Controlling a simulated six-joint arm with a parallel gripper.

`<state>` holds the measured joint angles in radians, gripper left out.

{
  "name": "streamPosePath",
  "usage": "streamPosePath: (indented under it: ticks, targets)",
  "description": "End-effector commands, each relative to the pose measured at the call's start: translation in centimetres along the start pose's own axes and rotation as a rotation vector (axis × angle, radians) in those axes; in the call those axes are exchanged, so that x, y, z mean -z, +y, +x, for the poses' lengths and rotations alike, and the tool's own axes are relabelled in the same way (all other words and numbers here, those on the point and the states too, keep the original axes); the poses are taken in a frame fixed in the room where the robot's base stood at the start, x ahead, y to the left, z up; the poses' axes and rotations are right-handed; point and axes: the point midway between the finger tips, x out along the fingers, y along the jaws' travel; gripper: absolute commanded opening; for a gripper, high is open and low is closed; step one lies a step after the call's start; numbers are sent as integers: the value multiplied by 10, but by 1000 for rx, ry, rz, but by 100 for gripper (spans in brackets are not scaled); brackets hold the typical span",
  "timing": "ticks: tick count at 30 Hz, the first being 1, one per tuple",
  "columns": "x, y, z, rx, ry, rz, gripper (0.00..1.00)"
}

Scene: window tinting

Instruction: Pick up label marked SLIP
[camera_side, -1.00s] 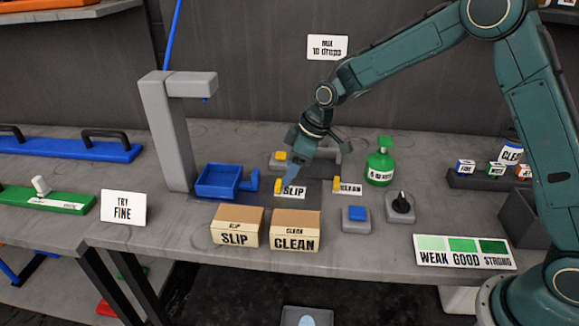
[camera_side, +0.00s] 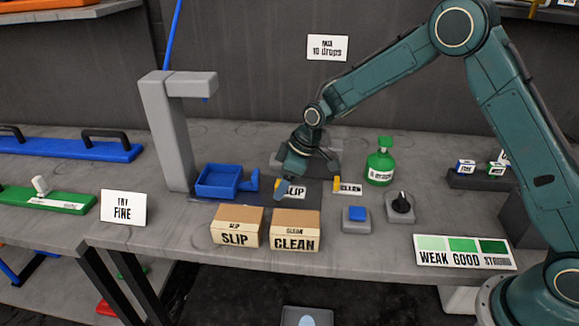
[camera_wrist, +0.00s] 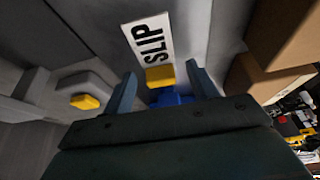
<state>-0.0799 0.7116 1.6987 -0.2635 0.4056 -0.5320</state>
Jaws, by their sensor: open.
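The SLIP label (camera_side: 296,192) is a small white card with black letters, on a dark mat in the middle of the bench. It also shows in the wrist view (camera_wrist: 148,40), with a yellow tab (camera_wrist: 160,76) at its near end and something blue beneath the tab. My gripper (camera_side: 281,187) is low over the label's left end and hides the tab in the side view. In the wrist view my gripper (camera_wrist: 163,85) is open, with the yellow tab between its two fingers and a gap on both sides.
A CLEAN label (camera_side: 349,189) with a yellow tab stands just right. A blue tray (camera_side: 217,182) is to the left. SLIP (camera_side: 236,235) and CLEAN (camera_side: 296,240) boxes stand in front. A blue button (camera_side: 356,215), black knob (camera_side: 402,205) and green bottle (camera_side: 380,165) are to the right.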

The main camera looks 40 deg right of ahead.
Motion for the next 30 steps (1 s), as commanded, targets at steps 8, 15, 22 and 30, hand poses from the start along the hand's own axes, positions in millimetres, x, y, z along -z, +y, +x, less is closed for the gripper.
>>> streamPosePath:
  ticks: [8,15,22,30]
  targets:
    - [0,0,0,0,0,0,33]
    - [0,0,0,0,0,0,10]
    - [0,0,-1,0,0,0,10]
    - [5,0,-12,-1,1,0,10]
